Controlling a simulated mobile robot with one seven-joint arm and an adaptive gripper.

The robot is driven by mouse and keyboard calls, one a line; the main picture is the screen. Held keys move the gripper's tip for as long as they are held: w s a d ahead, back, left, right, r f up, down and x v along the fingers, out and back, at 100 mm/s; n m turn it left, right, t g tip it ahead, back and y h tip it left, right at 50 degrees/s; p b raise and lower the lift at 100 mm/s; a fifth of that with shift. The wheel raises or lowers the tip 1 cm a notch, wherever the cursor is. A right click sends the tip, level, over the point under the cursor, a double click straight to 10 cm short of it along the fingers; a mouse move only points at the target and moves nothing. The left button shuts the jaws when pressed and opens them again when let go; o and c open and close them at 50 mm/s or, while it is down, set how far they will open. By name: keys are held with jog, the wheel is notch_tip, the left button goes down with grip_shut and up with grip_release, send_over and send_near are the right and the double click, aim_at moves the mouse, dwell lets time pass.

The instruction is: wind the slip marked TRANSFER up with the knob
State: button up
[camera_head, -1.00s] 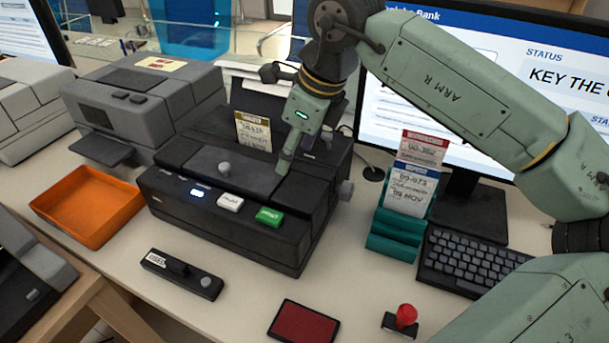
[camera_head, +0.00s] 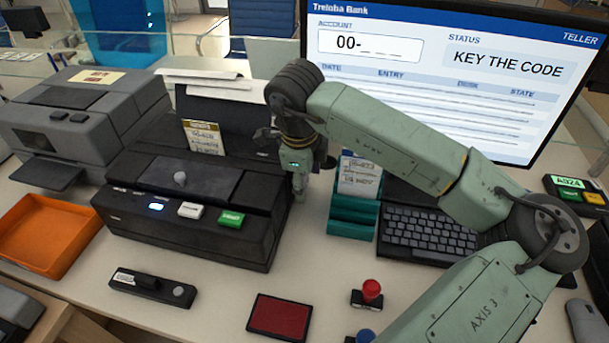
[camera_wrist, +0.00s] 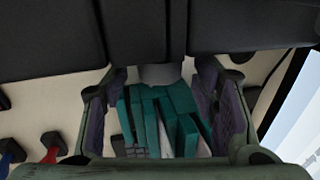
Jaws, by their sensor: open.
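A slip with a yellow-brown header (camera_head: 203,137) stands up out of the black slip printer (camera_head: 190,190); its header is too small to read surely. My gripper (camera_head: 299,188) points down at the printer's right side and hides the knob there in the head view. In the wrist view the grey knob (camera_wrist: 161,74) sticks out of the printer's dark side. My gripper (camera_wrist: 162,112) is open there, its fingers to either side of the knob; I cannot tell whether they touch it.
A teal rack (camera_head: 352,215) with a blue-headed slip stands close right of my gripper. A keyboard (camera_head: 420,238) and a monitor (camera_head: 450,75) are further right. An orange tray (camera_head: 45,235), a red ink pad (camera_head: 279,316) and a red-handled stamp (camera_head: 371,291) are also on the counter.

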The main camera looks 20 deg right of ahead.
jog(key=shift+f, duration=0.3)
jog(key=shift+c, duration=0.6)
jog(key=c, duration=1)
jog(key=b, duration=0.3)
jog(key=shift+f+t, duration=0.3)
jog(key=shift+f, duration=0.05)
jog(key=shift+c, duration=0.2)
jog(key=shift+h+b, duration=0.3)
jog(key=shift+b, duration=0.45)
jog(key=t+h+b, duration=0.1)
jog(key=t+b, duration=0.1)
jog(key=b, duration=0.5)
jog(key=shift+f+b, duration=0.1)
jog(key=shift+b, duration=0.2)
jog(key=b, duration=0.1)
jog(key=t+h+b, duration=0.1)
jog(key=shift+s+a+r+b, duration=0.15)
jog(key=shift+r+b, duration=0.1)
jog(key=shift+b, duration=0.05)
jog(key=shift+r, duration=0.2)
